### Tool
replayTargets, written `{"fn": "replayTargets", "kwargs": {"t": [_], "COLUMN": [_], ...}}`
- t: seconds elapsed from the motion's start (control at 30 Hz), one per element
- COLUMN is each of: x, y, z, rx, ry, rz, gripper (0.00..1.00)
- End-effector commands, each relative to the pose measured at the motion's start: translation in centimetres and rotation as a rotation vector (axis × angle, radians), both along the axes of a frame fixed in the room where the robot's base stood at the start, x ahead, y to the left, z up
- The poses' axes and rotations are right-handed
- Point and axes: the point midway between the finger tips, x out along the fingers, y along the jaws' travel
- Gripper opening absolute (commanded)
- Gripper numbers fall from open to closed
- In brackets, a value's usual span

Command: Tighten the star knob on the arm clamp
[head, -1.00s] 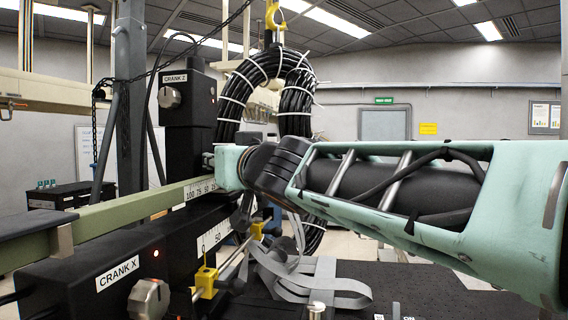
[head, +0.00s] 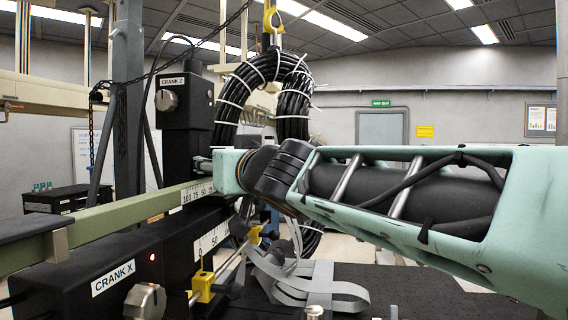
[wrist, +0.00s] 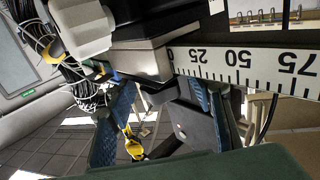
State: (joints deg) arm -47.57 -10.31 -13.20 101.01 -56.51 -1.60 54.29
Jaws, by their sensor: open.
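My gripper (wrist: 160,112) shows in the wrist view as two blue ridged fingers, spread apart with nothing held between them. The wrist picture is upside down. A white scale strip (wrist: 245,68) marked 25, 50, 75 runs above the fingers, and an olive-green beam (wrist: 200,166) crosses the bottom. In the head view the same beam (head: 100,220) runs to its scale (head: 197,191), where my mint wrist covers the far part. I cannot make out the star knob or the arm clamp for certain. A pale block (wrist: 82,27) at the wrist view's upper left is unclear.
A CRANK X unit (head: 85,268) with a grey knob stands front left, a CRANK Z unit (head: 184,120) behind. A black cable coil (head: 232,105) hangs from a yellow hook (head: 270,18). Grey straps (head: 305,285) lie on the dark table. Yellow blocks (head: 203,284) sit near CRANK X.

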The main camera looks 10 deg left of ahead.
Motion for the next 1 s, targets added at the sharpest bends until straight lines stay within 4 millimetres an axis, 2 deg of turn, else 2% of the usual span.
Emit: {"fn": "replayTargets", "kwargs": {"t": [0.3,0.5,1.0], "x": [-3.4,-5.0,-5.7], "y": [-2.6,-3.7,-4.2], "z": [0.1,0.0,-0.1], "rx": [0.001,-0.002,-0.001], "ry": [-0.002,-0.001,0.000], "rz": [-0.001,-0.001,-0.002], "gripper": [0.48,0.48,0.48]}}
